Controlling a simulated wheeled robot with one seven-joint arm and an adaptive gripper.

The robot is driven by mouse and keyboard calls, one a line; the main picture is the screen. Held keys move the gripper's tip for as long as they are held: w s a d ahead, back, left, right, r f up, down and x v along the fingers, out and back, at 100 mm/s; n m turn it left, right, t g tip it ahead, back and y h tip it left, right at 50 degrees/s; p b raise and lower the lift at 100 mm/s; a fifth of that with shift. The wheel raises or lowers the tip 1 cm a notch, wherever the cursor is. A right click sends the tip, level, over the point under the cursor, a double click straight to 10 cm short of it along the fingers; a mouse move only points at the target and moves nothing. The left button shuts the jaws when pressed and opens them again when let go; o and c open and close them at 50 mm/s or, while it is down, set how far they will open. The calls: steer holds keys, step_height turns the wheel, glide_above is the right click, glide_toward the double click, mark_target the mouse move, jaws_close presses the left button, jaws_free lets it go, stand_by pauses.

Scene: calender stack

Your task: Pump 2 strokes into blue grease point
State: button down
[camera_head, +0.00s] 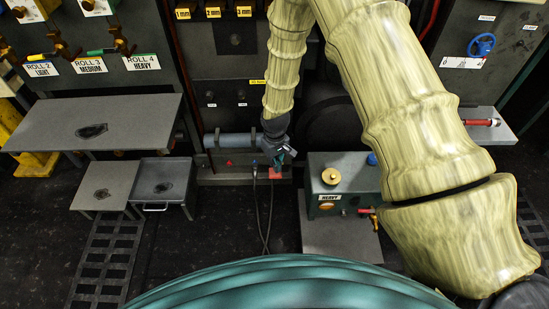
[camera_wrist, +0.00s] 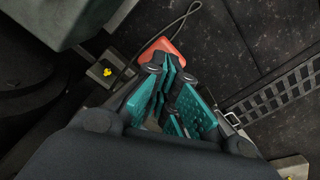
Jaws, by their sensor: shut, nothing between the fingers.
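My gripper (camera_head: 283,156) is low at the front of a ledge in the head view, with its teal fingers (camera_wrist: 162,75) closed together and empty in the wrist view. A red block (camera_wrist: 161,47) lies just past the fingertips; it also shows below the gripper in the head view (camera_head: 275,172). Whether the fingers touch it I cannot tell. A small blue fitting (camera_head: 254,163), perhaps the blue grease point, shows left of the gripper. Dark cables (camera_head: 264,215) hang below there. The blue fitting is not clear in the wrist view.
A green box (camera_head: 345,173) labelled HEAVY, with a brass cap, stands right of the gripper. Grey tables (camera_head: 100,122) stand at left. A yellow fitting (camera_wrist: 107,72) sits on a grey block.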

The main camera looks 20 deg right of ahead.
steer(key=shift+f, duration=0.1)
steer(key=shift+f+b, duration=1.7)
steer(key=shift+f, duration=2.45)
steer(key=shift+r+p, duration=3.05)
steer(key=shift+r, duration=1.2)
steer(key=shift+r+p, duration=1.85)
steer(key=shift+r, duration=0.7)
